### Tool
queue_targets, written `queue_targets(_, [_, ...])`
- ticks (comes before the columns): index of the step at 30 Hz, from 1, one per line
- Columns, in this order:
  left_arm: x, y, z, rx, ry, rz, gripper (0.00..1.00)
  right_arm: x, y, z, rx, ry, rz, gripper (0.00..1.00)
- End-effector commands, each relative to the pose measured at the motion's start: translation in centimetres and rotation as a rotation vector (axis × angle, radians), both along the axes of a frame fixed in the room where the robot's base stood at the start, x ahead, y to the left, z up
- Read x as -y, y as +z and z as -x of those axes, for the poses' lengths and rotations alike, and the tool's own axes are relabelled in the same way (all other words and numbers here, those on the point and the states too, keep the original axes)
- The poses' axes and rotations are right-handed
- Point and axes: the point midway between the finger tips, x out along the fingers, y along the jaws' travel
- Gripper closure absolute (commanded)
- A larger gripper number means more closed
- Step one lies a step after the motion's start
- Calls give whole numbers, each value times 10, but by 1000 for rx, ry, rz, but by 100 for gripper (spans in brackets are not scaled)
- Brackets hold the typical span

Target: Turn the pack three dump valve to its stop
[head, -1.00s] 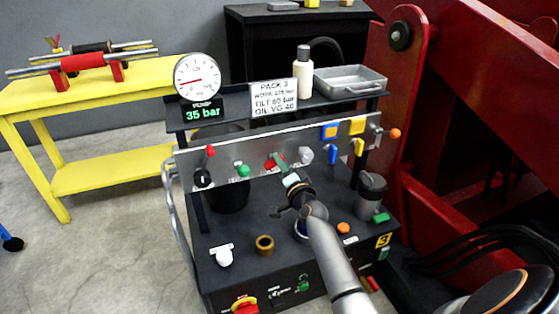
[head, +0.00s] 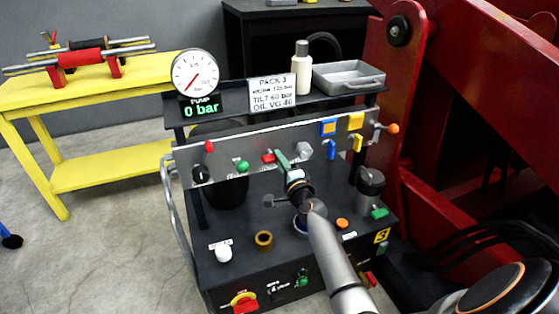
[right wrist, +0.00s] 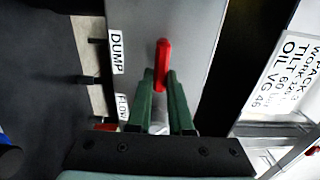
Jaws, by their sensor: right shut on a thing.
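The dump valve's red lever (right wrist: 162,62) lies between the green fingertips of my right gripper (right wrist: 161,78) in the right wrist view, beside a white DUMP label (right wrist: 117,52). In the head view the lever's red end (head: 268,157) shows on the grey panel (head: 222,158), just left of my right gripper (head: 281,157). The gripper is shut on the lever and hides its pivot. The round gauge (head: 194,74) stands above a readout (head: 203,110) of 0 bar. My left gripper is not in view.
A red-knobbed lever (head: 209,147), a green knob (head: 242,166) and a grey knob (head: 305,151) flank the valve. A placard (head: 272,93), a white bottle (head: 302,68) and a metal tray (head: 348,78) stand on the shelf above. Red machinery (head: 455,130) rises at the right.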

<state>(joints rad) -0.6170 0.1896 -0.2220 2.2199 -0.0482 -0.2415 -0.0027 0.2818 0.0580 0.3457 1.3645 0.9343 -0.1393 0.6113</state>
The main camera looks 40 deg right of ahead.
Motion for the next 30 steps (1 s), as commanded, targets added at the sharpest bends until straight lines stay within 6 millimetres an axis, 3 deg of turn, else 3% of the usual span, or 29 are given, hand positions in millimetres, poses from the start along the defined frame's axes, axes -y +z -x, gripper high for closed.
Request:
queue_targets(9, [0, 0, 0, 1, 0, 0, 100, 0, 0, 0, 3, -1, -7, 100])
queue_targets(10, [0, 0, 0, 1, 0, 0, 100, 0, 0, 0, 3, -1, -7, 78])
queue_targets(17, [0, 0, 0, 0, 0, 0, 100, 0, 0, 0, 2, -1, -5, 52])
queue_targets(28, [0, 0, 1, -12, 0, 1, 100, -1, 0, 4, 0, 0, -3, 51])
queue_targets(30, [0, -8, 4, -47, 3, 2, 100, -3, 0, 10, 0, 0, -3, 51])
